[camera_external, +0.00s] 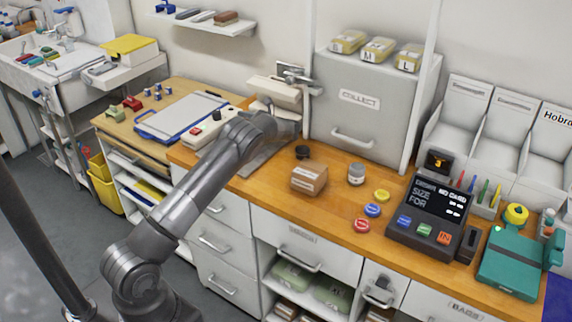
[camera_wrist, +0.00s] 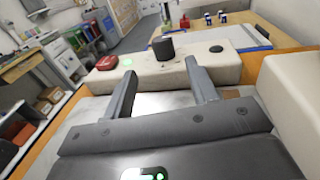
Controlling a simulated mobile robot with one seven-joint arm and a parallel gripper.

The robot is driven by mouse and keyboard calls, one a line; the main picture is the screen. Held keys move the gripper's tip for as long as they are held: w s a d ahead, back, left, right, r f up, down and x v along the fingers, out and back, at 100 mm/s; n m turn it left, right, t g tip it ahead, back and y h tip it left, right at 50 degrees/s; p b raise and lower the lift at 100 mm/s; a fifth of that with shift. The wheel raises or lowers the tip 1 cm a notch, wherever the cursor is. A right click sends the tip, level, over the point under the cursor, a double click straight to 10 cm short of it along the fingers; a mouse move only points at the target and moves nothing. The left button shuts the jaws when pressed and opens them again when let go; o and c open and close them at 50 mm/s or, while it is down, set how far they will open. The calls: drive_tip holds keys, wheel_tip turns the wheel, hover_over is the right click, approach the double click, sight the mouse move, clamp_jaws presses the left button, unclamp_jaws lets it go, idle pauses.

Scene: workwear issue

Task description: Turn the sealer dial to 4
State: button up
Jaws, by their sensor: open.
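The sealer is a cream unit on the wooden counter, with its front bar (camera_wrist: 225,66) across the wrist view; it also shows beside my arm in the external view (camera_external: 203,142). Its dark round dial (camera_wrist: 163,49) stands on the bar, just beyond the fingertips and between their lines. A red button (camera_wrist: 107,62) and a lit green spot (camera_wrist: 127,62) are left of the dial. No dial number or pointer can be read. My gripper (camera_wrist: 160,68) is open and empty, its two fingers apart and pointing at the bar. In the external view my arm hides the fingers.
A cream block (camera_wrist: 294,100) stands close on the right in the wrist view. A white board with blue edging (camera_external: 182,117) lies beyond the sealer. A cardboard box (camera_external: 309,178), a grey tin (camera_external: 356,174) and a black panel (camera_external: 432,218) stand along the counter to the right.

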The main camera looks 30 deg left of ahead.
sight(220, 114)
drive_tip(key=shift+w+f, duration=0.15)
drive_tip(key=shift+a, duration=0.35)
drive_tip(key=a, duration=0.3)
drive_tip(key=s+a, duration=0.1)
drive_tip(key=a, duration=0.6)
drive_tip(key=shift+s, duration=0.35)
drive_tip(key=c, duration=0.9)
